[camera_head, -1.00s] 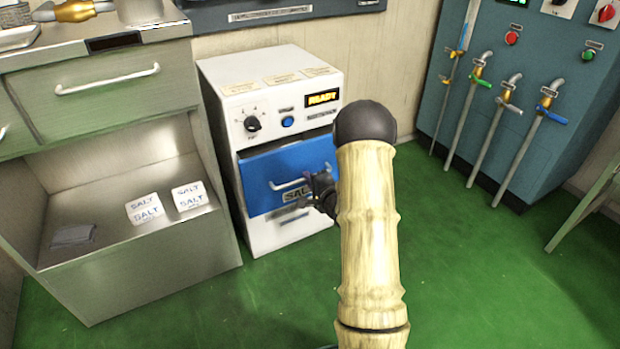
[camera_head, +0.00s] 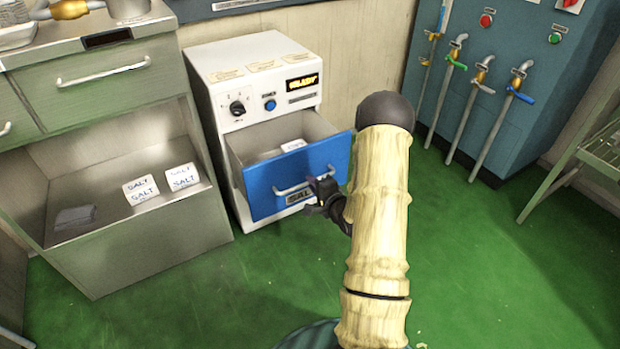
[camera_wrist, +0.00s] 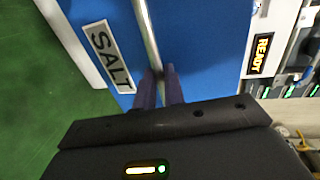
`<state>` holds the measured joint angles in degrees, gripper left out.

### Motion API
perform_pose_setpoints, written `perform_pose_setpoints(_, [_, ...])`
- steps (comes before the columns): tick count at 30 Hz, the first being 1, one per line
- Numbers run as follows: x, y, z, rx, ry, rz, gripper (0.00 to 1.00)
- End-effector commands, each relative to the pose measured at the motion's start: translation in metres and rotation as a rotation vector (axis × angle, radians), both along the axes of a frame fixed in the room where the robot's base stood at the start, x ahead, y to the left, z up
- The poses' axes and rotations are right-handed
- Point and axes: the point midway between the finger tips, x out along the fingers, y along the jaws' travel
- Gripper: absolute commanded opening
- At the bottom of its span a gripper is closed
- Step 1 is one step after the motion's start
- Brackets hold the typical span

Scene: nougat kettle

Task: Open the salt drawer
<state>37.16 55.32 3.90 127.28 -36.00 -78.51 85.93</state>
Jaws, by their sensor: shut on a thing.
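The blue salt drawer (camera_head: 295,178) is pulled well out of the white machine (camera_head: 262,85) in the head view. Its grey inside shows, with a white packet (camera_head: 293,145) at the back. My gripper (camera_head: 322,188) is at the drawer's front, partly hidden by my arm. In the wrist view, the two dark fingers (camera_wrist: 159,85) are shut on the metal drawer handle (camera_wrist: 150,40). The SALT label (camera_wrist: 108,57) is beside the handle on the blue front.
A steel cabinet (camera_head: 120,85) with an open shelf stands at the left, with two salt packs (camera_head: 141,189) on the shelf. A teal panel with several taps (camera_head: 485,70) stands at the back right. Green floor (camera_head: 470,270) is clear at the right.

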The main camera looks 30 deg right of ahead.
Motion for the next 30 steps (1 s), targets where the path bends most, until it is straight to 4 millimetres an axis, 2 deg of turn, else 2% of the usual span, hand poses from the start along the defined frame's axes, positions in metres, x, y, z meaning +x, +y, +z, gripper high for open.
perform_pose_setpoints(8, [0.0,0.0,-0.001,0.0,0.001,0.0,0.0])
perform_pose_setpoints(9, [0.0,0.0,-0.001,0.0,0.001,0.0,0.14])
perform_pose_setpoints(12, [0.0,0.0,0.0,0.0,0.0,0.0,0.32])
perform_pose_setpoints(23, [-0.003,-0.001,0.001,0.0,0.001,-0.001,0.32])
perform_pose_setpoints(26, [-0.012,-0.002,0.004,0.001,0.001,-0.003,0.32])
perform_pose_setpoints(30, [-0.033,-0.002,0.01,0.004,0.003,-0.005,0.32])
